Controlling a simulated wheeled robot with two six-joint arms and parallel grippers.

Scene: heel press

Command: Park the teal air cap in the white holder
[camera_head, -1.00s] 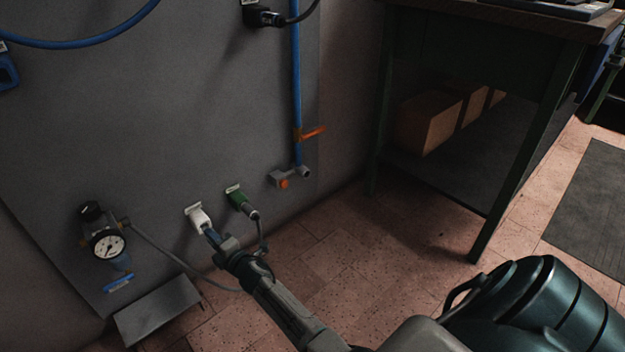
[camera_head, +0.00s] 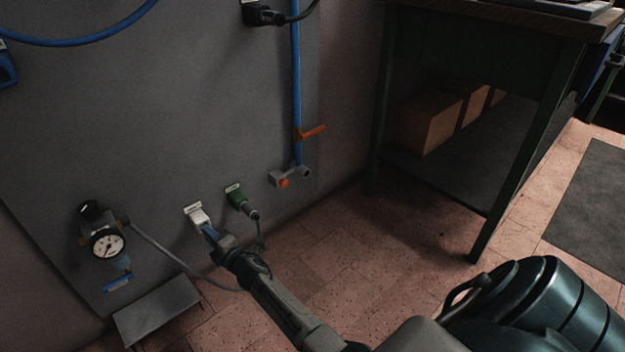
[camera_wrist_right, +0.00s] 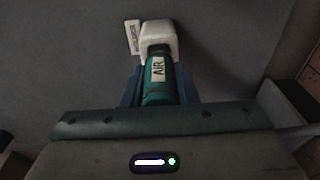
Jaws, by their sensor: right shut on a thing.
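The teal air cap (camera_wrist_right: 160,84) carries a label reading AIR and shows in the right wrist view. Its far end is at the mouth of the white holder (camera_wrist_right: 158,40) and looks to be partly inside it; how deep I cannot tell. The white holder (camera_head: 197,215) is fixed low on the grey wall panel in the head view. My right gripper (camera_head: 210,233) is at the holder, its blue fingers shut around the cap. In the head view the cap is hidden by the gripper. My left gripper is not in view.
A green socket with a plug (camera_head: 241,202) and cable is just right of the holder. A pressure gauge (camera_head: 107,243) and a grey step (camera_head: 157,310) are to the left. An orange-handled valve (camera_head: 290,178) is on the right. A green workbench (camera_head: 475,70) stands further right.

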